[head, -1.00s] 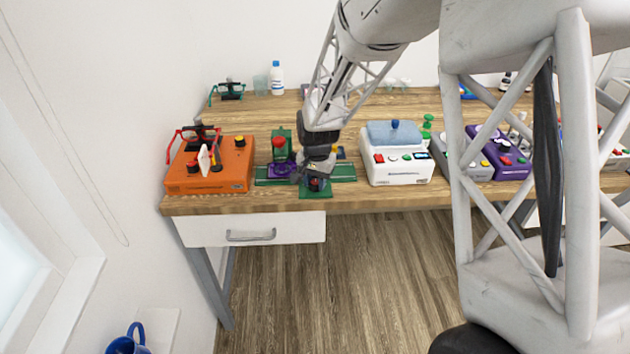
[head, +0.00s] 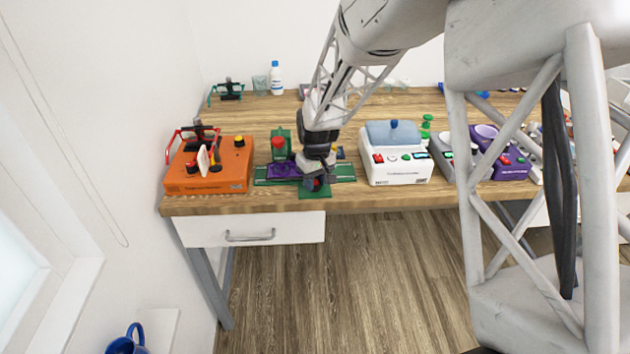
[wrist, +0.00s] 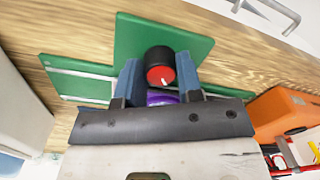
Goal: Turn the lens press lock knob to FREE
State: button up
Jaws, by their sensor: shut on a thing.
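The lens press is a green device with a flat green base (head: 315,193), a purple part (head: 283,169) and a red-topped post (head: 279,142), near the table's front edge. Its lock knob (wrist: 160,66) is a black cylinder with a red face and a short white mark, over the green base in the wrist view. My gripper (wrist: 158,80) has its two blue-grey fingers on either side of the knob and is shut on it. In the head view, my gripper (head: 317,182) hides most of the knob. I cannot read any FREE label.
A white drawer (head: 190,232) is under the table's front edge. A bottle (head: 276,78) stands at the back.

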aim_at(316, 182)
jog(key=shift+n, duration=0.5)
jog(key=o, duration=0.6)
jog(key=shift+o, duration=0.2)
jog(key=shift+w+d+r, duration=0.1)
jog(key=shift+r, duration=3.8)
